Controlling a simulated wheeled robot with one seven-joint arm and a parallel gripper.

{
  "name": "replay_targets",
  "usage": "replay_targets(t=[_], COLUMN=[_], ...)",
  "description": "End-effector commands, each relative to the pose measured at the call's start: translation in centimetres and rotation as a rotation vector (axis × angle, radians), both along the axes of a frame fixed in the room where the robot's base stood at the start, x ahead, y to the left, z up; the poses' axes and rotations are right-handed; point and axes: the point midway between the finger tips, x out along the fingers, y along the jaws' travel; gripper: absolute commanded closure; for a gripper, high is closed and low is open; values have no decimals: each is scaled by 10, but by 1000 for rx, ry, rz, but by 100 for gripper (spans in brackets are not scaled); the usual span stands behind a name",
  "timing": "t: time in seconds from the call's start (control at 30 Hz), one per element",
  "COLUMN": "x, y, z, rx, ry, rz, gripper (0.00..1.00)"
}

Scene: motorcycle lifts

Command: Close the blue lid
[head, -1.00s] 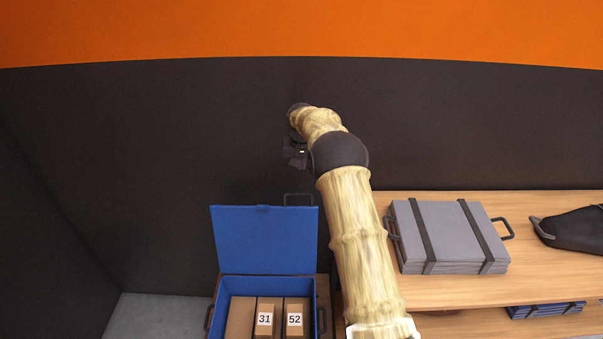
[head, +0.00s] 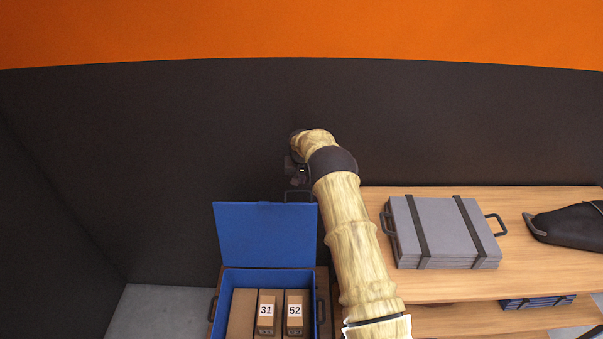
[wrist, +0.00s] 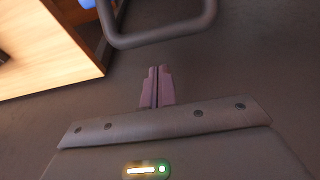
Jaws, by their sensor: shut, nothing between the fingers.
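The blue lid (head: 264,235) stands raised, roughly upright, at the back of an open blue box (head: 272,281) in the head view. Brown cartons marked 31 (head: 265,312) and 52 (head: 295,310) sit inside the box. My gripper (head: 297,181) is above and behind the lid's upper right edge, near a dark loop handle (head: 300,193). In the wrist view my gripper (wrist: 158,70) is shut and empty, and a dark loop handle (wrist: 165,36) lies just beyond the fingertips. I cannot tell whether they touch.
A wooden shelf (head: 440,288) stands right of the box, with a grey strapped case (head: 440,230) and a black bag (head: 570,224) on it. The dark wall (head: 180,150) is close behind the gripper. Grey floor (head: 160,310) shows at the left.

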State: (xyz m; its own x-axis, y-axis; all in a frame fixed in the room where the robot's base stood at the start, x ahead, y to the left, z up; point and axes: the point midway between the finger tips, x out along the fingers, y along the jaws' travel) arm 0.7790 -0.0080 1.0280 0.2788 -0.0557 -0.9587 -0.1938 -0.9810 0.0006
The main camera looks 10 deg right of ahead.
Motion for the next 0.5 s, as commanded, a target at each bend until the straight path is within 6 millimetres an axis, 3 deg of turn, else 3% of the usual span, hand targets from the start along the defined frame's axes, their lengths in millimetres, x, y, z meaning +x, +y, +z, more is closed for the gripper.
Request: replay_targets(t=[0.5], x=[-27], y=[5], z=[2], rx=[0], ry=[-1], rz=[0], gripper=[100])
